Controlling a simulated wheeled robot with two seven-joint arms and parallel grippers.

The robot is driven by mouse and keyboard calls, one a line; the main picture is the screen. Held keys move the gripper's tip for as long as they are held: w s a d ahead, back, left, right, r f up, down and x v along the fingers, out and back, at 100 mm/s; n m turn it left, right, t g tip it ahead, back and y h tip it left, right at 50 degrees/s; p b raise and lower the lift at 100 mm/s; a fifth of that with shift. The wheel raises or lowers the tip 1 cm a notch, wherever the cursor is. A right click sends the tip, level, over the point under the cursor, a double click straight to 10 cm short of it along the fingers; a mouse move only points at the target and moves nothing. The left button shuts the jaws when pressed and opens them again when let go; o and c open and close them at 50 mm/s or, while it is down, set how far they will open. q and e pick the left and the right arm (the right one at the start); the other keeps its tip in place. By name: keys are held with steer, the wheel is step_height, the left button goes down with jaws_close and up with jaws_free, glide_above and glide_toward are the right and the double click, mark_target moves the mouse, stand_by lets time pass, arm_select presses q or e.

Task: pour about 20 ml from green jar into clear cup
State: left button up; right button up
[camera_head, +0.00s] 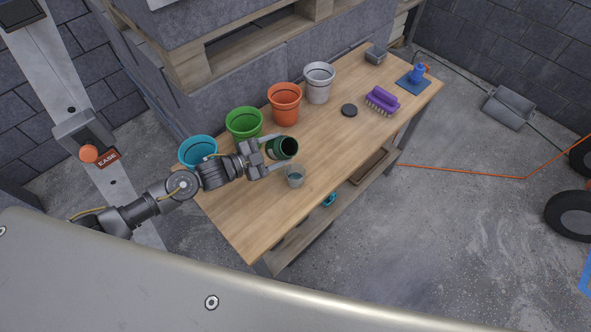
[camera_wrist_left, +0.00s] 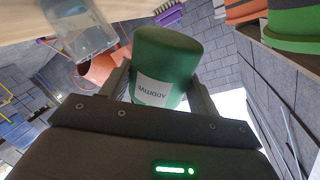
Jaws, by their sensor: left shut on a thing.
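My left gripper (camera_head: 268,161) is shut on the green jar (camera_head: 284,147), which it holds tilted above the table, its dark mouth facing right in the head view. In the left wrist view the jar (camera_wrist_left: 167,62) sits between the two fingers and bears a white label reading "ADDITIVE". The clear cup (camera_head: 295,178) stands upright on the table, just below and right of the jar in the head view. It also shows in the left wrist view (camera_wrist_left: 82,30), apart from the jar there. I cannot tell whether liquid is flowing. My right gripper is not in view.
Blue (camera_head: 197,151), green (camera_head: 243,122), orange (camera_head: 285,103) and white (camera_head: 319,82) pots line the wooden table's (camera_head: 245,225) back edge. A black disc (camera_head: 349,110), a purple brush (camera_head: 382,101) and a blue item (camera_head: 416,75) lie farther right. The table's front middle is clear.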

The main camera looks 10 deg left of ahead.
mark_target(270, 143)
arm_select(q)
steer(key=shift+w+a+f+n, duration=0.1)
steer(key=shift+f+n, duration=0.2)
steer(key=shift+f, duration=0.1)
steer(key=shift+r, duration=0.1)
stand_by(1.4)
steer(key=r+n+p, duration=0.1)
steer(key=w+a+r+n+h+p, duration=0.1)
steer(key=r, duration=0.1)
steer(key=a+r+n+p, duration=0.1)
steer(key=r+p, duration=0.1)
steer(key=shift+w+n, duration=0.25)
steer(key=shift+n, duration=0.15)
steer(key=n, duration=0.1)
steer(key=a+r+n+h, duration=0.1)
steer(key=shift+w+r+n+t+p, duration=0.15)
steer(key=shift+w+n+t+p, duration=0.15)
steer(key=shift+w+p, duration=0.05)
